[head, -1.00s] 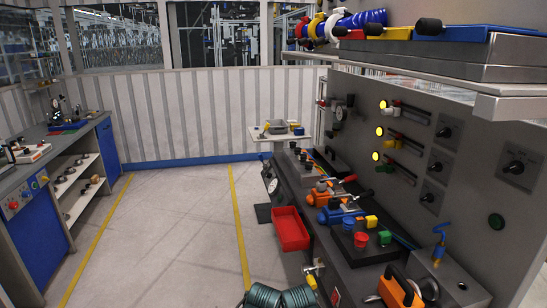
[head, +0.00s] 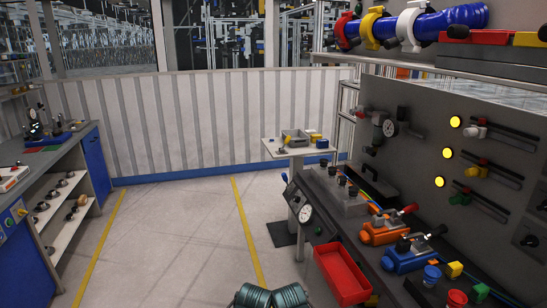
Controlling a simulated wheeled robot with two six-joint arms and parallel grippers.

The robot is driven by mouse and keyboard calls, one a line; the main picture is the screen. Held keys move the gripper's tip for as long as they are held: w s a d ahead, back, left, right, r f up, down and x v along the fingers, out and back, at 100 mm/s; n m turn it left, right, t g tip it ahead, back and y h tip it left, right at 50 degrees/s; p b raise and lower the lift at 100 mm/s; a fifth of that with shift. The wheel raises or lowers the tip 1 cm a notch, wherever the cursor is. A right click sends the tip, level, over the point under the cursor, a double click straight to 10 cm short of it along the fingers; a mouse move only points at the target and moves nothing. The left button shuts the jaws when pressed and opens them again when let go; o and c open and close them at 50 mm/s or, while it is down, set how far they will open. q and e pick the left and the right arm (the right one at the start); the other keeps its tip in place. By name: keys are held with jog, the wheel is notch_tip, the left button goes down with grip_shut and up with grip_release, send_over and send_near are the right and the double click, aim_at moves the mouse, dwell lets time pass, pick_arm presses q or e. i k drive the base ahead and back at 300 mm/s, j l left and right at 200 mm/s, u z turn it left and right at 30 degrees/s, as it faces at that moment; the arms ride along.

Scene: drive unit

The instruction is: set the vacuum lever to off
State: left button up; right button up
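No label for the vacuum lever is readable, so I cannot tell which control it is. On the bench below, an orange device (head: 380,234) carries a red-handled lever (head: 405,211). A blue and orange device (head: 408,259) in front of it carries a black-handled lever (head: 432,233). Neither of my grippers shows.
A red bin (head: 342,276) hangs at the front of the right bench. Green hose coils (head: 272,297) lie at the bottom centre. A small side table (head: 298,149) stands at the back. A workbench (head: 60,165) lines the left. The floor (head: 180,220) between is clear.

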aim_at(284, 175)
jog(key=i+l, duration=0.25)
jog(key=i, duration=0.25)
jog(key=i+l, duration=0.2)
jog(key=i, duration=0.35)
jog(key=i+j+z, duration=0.25)
jog(key=i+j, duration=0.3)
jog(key=i, duration=0.15)
jog(key=i+j+z, duration=0.2)
jog(key=i+j, duration=0.4)
jog(key=i+j+z, duration=0.25)
jog(key=i+j, duration=0.35)
jog(key=j, duration=0.25)
